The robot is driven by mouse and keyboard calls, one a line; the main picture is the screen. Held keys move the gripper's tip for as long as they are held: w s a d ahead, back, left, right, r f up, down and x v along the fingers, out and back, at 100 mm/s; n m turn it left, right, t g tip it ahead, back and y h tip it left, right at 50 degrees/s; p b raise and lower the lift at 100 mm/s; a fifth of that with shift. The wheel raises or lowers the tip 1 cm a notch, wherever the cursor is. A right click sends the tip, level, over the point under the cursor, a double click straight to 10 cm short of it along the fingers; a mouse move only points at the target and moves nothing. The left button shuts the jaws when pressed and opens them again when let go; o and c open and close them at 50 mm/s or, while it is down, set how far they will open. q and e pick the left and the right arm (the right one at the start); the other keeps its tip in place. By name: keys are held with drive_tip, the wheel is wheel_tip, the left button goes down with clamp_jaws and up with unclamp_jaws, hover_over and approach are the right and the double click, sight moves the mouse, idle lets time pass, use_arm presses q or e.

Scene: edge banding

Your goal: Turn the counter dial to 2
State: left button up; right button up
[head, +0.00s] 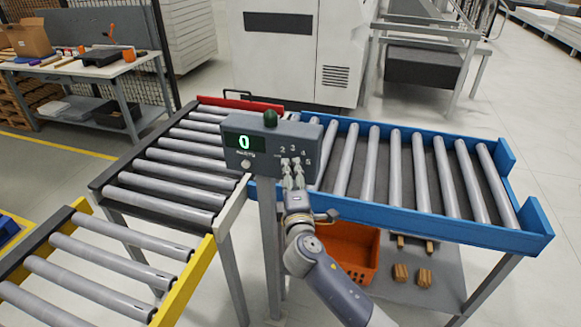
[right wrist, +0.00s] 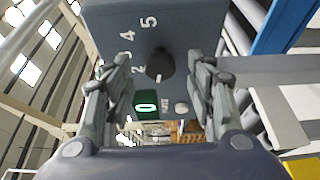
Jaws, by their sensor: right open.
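The counter box (head: 266,128) is a dark grey panel on a post, with a green display (head: 244,142) reading 0. Its dial (right wrist: 160,66) is a dark round knob, seen in the right wrist view, with white numerals around it; 5, 4 and 2 can be read there. A small light mark shows at the knob's lower edge. My right gripper (head: 292,172) is in front of the dial and covers it in the head view. In the right wrist view its open fingers (right wrist: 162,88) stand on either side of the knob, apart from it. My left gripper is out of view.
A pale round button (head: 245,164) sits below the display. A blue-framed roller conveyor (head: 535,228) stands right, and a black-framed one (head: 104,182) left. An orange crate (head: 352,250) and wooden blocks (head: 424,276) are on the shelf below.

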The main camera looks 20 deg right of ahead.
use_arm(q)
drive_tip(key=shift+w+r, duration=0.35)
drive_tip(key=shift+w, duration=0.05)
use_arm(e)
drive_tip(key=shift+x, duration=1.25)
drive_tip(key=c, duration=1.1)
use_arm(q)
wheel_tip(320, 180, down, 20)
drive_tip(key=b, duration=1.9)
drive_tip(key=shift+b, duration=0.35)
use_arm(e)
drive_tip(key=shift+f+m+t+h, duration=0.15)
drive_tip(key=shift+m+t+h, duration=0.4)
drive_tip(key=shift+m, duration=1.55)
drive_tip(key=shift+f+m+t+h, duration=0.1)
drive_tip(key=shift+m+t+h, duration=0.45)
drive_tip(key=shift+m, duration=1.55)
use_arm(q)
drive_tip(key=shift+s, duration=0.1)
use_arm(e)
drive_tip(key=o, duration=1.1)
drive_tip(key=shift+a, duration=0.1)
